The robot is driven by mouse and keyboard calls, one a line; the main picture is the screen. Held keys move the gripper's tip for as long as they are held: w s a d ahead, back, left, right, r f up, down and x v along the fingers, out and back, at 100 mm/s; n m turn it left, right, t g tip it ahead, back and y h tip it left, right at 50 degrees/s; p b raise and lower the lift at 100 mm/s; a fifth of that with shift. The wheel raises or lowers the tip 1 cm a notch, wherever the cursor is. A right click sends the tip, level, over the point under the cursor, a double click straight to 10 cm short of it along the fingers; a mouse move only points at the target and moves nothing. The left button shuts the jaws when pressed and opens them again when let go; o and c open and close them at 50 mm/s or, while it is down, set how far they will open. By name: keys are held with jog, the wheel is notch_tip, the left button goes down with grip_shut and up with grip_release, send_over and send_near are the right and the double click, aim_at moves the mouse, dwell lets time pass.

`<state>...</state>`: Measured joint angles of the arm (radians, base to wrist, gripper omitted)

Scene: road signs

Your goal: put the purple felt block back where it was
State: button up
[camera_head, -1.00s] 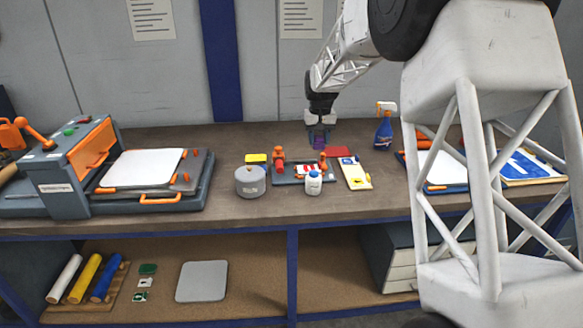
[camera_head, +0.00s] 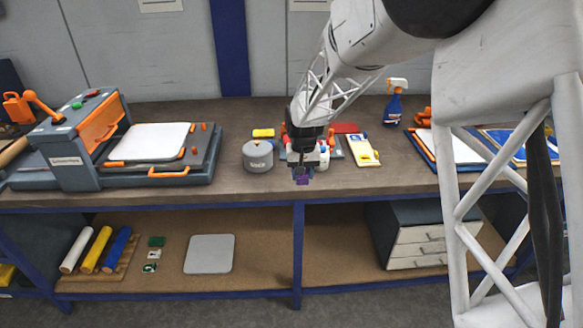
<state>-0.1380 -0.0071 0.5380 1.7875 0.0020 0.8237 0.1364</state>
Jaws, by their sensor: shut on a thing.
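The purple felt block (camera_head: 302,180) is held at the tip of my gripper (camera_head: 302,172). My gripper is shut on it and points down, near the front edge of the workbench (camera_head: 230,190). The block appears small and dark purple. I cannot tell its exact height above the bench. My gripper and wrist hide much of the small grey tray with orange parts behind them, and part of the white bottle (camera_head: 323,160).
A grey round tin (camera_head: 258,156) stands left of my gripper and a yellow block (camera_head: 263,133) lies behind it. A red piece (camera_head: 345,128) and a yellow-and-white board (camera_head: 361,151) lie to the right. A blue spray bottle (camera_head: 394,106) stands at the back. A press (camera_head: 75,150) fills the left.

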jog(key=shift+s+a+f, duration=0.1)
jog(key=shift+s, duration=0.1)
jog(key=shift+w, duration=0.1)
jog(key=w, duration=0.5)
jog(key=w+a+f, duration=0.1)
jog(key=w, duration=0.4)
jog(key=w+a, duration=0.1)
jog(key=w, duration=0.4)
jog(key=shift+w+f, duration=0.25)
jog(key=shift+w, duration=0.1)
jog(key=shift+f, duration=0.1)
jog(key=shift+f, duration=1.65)
jog(key=shift+f, duration=0.15)
